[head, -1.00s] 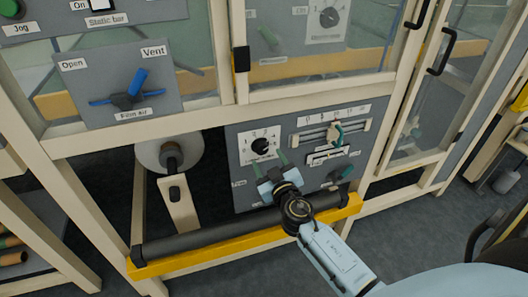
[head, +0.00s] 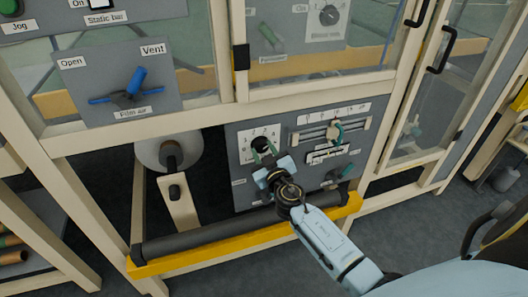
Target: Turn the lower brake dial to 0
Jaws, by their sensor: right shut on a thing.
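The lower brake dial (head: 261,142) is a black knob on a white numbered plate in the grey lower panel (head: 240,184). My left gripper is out of view.
To the right on the same panel are a slider with a green handle (head: 337,130) and a green lever (head: 336,176). A dark roller (head: 190,238) and yellow bar (head: 205,257) run below. Another dial (head: 329,15) sits higher up.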

